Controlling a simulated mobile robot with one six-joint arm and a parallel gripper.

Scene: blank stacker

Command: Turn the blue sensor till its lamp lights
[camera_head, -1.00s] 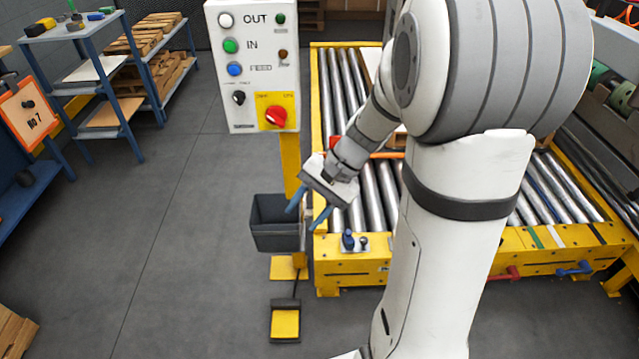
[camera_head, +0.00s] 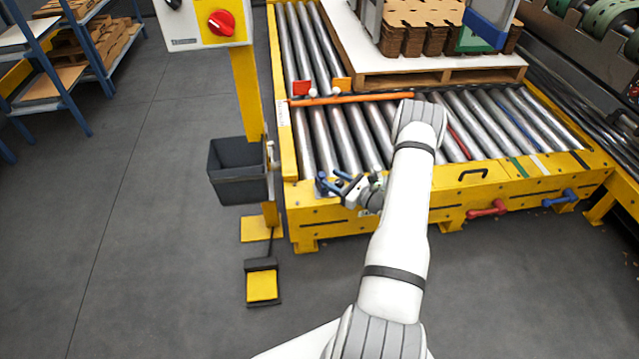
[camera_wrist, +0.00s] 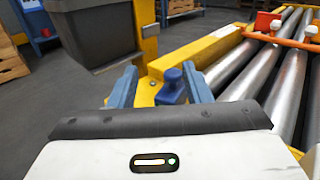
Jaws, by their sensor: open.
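The blue sensor (camera_wrist: 172,88) stands on the yellow end beam of the roller conveyor. In the wrist view it shows between my gripper's two blue fingers, nearer the right one; whether either touches it I cannot tell. My gripper (camera_wrist: 160,87) is open. In the head view the gripper (camera_head: 334,182) reaches in from the right at the beam's left corner, and the sensor (camera_head: 321,178) is partly covered by the fingers. No lit lamp can be made out on the sensor.
A grey bin (camera_head: 237,170) hangs on the yellow control post (camera_head: 245,95) left of the beam. A yellow foot pedal (camera_head: 262,286) lies on the floor. Red (camera_head: 487,210) and blue (camera_head: 559,198) handles stick out of the beam's front. A loaded pallet (camera_head: 440,76) stands on the rollers.

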